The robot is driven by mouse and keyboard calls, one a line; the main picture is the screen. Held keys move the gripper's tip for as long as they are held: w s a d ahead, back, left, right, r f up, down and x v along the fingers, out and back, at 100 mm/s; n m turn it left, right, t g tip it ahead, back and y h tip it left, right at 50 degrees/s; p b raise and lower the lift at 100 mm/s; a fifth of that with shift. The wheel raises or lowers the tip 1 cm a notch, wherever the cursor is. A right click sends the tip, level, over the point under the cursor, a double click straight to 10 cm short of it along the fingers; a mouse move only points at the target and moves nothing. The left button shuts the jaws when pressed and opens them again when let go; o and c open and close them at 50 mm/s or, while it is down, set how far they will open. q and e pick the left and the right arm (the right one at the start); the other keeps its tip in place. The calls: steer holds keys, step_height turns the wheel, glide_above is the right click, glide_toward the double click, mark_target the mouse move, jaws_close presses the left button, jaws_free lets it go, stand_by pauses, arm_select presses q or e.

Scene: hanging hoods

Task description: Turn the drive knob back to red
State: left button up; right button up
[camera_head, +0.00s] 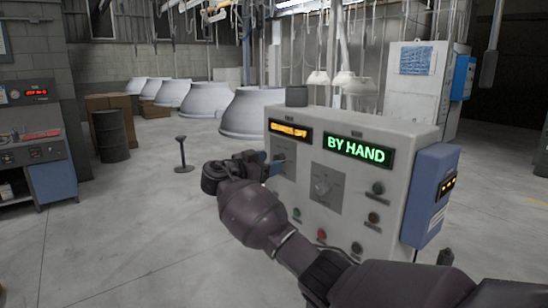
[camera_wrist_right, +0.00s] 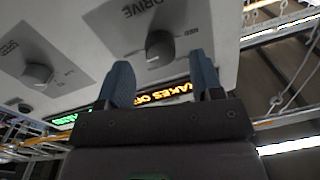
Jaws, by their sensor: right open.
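The drive knob (camera_wrist_right: 160,46) is a dark round knob on a grey plate marked DRIVE, shown upside down in the right wrist view. In the head view its plate (camera_head: 284,152) is at the left of the grey control box, partly hidden by my gripper. My right gripper (camera_wrist_right: 163,80) is open, with its two blue fingers either side of the knob's line and the knob just beyond the gap. I cannot tell whether they touch it. In the head view, the right gripper (camera_head: 268,166) is at the box's left front. The small labels by the knob are unreadable. My left gripper is out of view.
The control box (camera_head: 410,135) has an orange display (camera_head: 290,131) that seems to read BRAKES OFF and a green BY HAND display (camera_head: 357,151). A second knob (camera_head: 322,187) and several buttons are close by. Grey hoods (camera_head: 250,113) stand behind.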

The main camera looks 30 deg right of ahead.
steer(key=shift+w+d, duration=0.2)
steer(key=shift+d, duration=1.1)
steer(key=c, duration=0.9)
